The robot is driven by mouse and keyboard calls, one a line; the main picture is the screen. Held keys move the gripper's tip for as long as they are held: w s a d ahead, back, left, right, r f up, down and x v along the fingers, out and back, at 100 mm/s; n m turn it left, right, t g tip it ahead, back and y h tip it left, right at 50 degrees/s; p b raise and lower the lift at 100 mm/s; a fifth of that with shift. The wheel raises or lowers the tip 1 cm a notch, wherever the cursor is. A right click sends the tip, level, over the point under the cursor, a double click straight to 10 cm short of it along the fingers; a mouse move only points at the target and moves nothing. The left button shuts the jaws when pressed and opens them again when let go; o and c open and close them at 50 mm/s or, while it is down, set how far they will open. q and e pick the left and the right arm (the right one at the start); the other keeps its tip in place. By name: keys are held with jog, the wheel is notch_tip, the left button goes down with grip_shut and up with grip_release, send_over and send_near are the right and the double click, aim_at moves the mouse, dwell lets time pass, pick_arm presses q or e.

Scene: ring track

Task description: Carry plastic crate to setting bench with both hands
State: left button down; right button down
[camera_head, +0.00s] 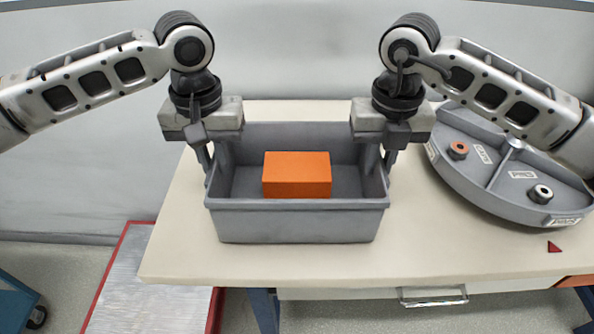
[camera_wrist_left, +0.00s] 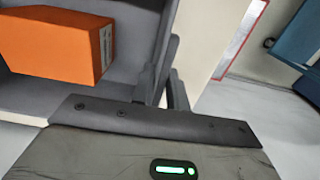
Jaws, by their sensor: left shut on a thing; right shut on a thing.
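The grey plastic crate (camera_head: 297,222) is upright over the pale bench top (camera_head: 460,265), with an orange box (camera_head: 297,175) inside. I cannot tell whether its base touches the bench. My left gripper (camera_head: 207,165) is shut on the crate's left side wall. My right gripper (camera_head: 388,160) is shut on the crate's right side wall. In the left wrist view the orange box (camera_wrist_left: 55,42) lies inside the crate, and the crate wall (camera_wrist_left: 150,55) passes at the left gripper's fingers (camera_wrist_left: 173,80).
A grey round divided tray (camera_head: 480,190) with small ring parts stands on the bench to the right. A small red triangle (camera_head: 554,247) lies before it. A red-edged metal surface (camera_head: 150,280) is at lower left, with a blue wheeled thing (camera_head: 15,300) beyond. A drawer handle (camera_head: 433,296) shows below the bench edge.

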pick_arm(q)
jog(key=shift+a+f+b, duration=0.15)
jog(key=shift+f+b, duration=0.15)
jog(key=shift+f, duration=0.2)
pick_arm(e)
jog(key=shift+d+f, duration=0.15)
jog(key=shift+f, duration=0.35)
pick_arm(q)
jog(key=c, duration=1.4)
grip_release()
pick_arm(e)
jog(key=c, duration=1.4)
grip_release()
pick_arm(q)
jog(key=shift+r, duration=0.1)
pick_arm(e)
jog(key=shift+r, duration=0.1)
pick_arm(q)
jog(key=shift+r, duration=0.3)
pick_arm(e)
jog(key=shift+r, duration=0.15)
pick_arm(q)
notch_tip(320, 180, up, 11)
jog(key=shift+r, duration=0.2)
pick_arm(e)
notch_tip(320, 180, up, 12)
jog(key=shift+f, duration=0.15)
